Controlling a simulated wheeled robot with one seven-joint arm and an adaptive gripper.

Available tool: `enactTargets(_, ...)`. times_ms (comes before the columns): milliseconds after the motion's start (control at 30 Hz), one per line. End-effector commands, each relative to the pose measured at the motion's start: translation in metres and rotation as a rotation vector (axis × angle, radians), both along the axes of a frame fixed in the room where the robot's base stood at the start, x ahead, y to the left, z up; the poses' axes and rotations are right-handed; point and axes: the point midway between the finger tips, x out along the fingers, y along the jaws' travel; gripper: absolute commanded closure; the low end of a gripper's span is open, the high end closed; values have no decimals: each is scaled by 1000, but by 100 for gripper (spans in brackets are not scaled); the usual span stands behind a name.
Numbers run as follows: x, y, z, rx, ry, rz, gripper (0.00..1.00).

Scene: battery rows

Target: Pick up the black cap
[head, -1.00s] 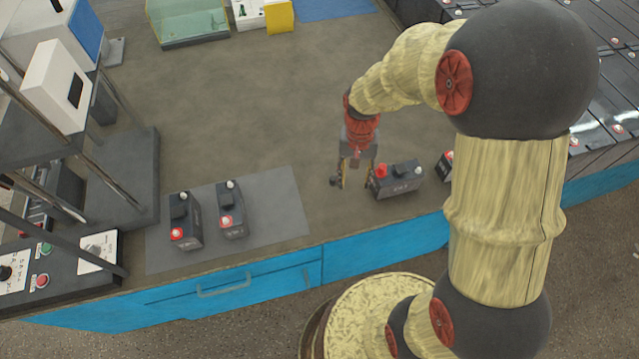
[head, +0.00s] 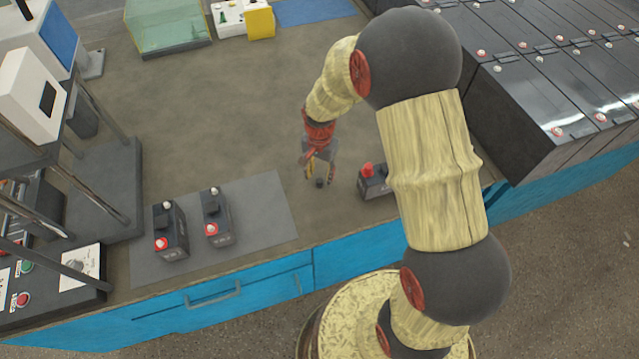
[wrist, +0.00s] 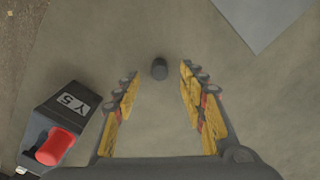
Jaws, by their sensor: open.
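The black cap (wrist: 159,69) is a small dark cylinder on the bench top. In the wrist view it lies just beyond my open fingertips, midway between them. In the head view the cap (head: 319,183) shows as a small dark spot right at my fingertips. My gripper (wrist: 160,85) is open and empty, with yellow finger pads on both sides. In the head view my gripper (head: 319,172) points down at the bench, left of a black battery with a red cap.
The black battery (head: 375,184) stands close to the right of my gripper, partly behind my arm; it also shows in the wrist view (wrist: 72,115). Two batteries (head: 170,232) (head: 216,217) stand on a grey mat (head: 265,205) to the left. The bench behind my gripper is clear.

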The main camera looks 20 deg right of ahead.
Motion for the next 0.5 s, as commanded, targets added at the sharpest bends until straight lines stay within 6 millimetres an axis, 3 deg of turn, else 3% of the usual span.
enactTargets(33, -1, 0, -13, 0, 3, 0, 58)
enactTargets(200, -1, 0, -33, 0, 1, 1, 58)
enactTargets(500, -1, 0, -34, 0, 1, 1, 61)
